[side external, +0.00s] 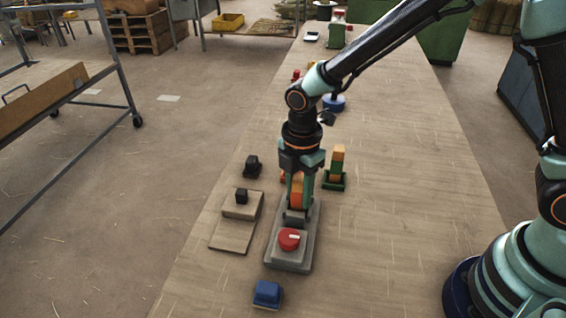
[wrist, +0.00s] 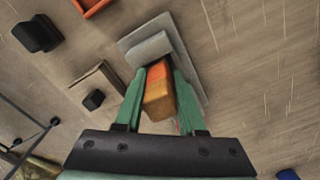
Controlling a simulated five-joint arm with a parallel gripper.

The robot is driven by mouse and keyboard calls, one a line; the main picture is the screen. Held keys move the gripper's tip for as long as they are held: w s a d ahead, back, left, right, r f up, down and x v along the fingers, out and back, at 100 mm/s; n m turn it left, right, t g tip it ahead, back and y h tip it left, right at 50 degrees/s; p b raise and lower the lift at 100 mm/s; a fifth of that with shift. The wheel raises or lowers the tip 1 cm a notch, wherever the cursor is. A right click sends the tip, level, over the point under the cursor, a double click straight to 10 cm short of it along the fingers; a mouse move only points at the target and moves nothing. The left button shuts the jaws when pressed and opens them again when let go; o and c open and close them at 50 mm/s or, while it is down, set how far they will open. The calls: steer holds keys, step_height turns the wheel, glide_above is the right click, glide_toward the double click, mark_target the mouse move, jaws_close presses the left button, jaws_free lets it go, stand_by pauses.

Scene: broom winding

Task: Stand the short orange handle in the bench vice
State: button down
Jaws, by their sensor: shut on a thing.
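My gripper (side external: 298,203) points straight down and is shut on the short orange handle (side external: 297,188). In the wrist view the handle (wrist: 160,92) sits between the two green fingers (wrist: 158,100). The grey bench vice (side external: 277,254) lies directly below, with a red knob (side external: 289,239) at its near end. The vice's grey block and plate (wrist: 150,47) also show in the wrist view, just beyond the fingertips. The handle's lower end is at the grey jaws; the fingers and jaws hide whether it is between them.
A green holder (side external: 335,182) with an upright orange-yellow piece (side external: 338,160) stands close right of my gripper. A wooden block with a black knob (side external: 242,196) and a black piece (side external: 252,166) lie left. A blue block (side external: 268,293) lies in front. The bench's right side is clear.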

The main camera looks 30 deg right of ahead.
steer(key=shift+r, duration=0.45)
steer(key=shift+r, duration=0.25)
steer(key=shift+f, duration=0.25)
stand_by(2.2)
steer(key=shift+r, duration=0.25)
steer(key=shift+f, duration=0.8)
stand_by(0.9)
steer(key=c, duration=0.8)
jaws_free()
steer(key=shift+r, duration=5.5)
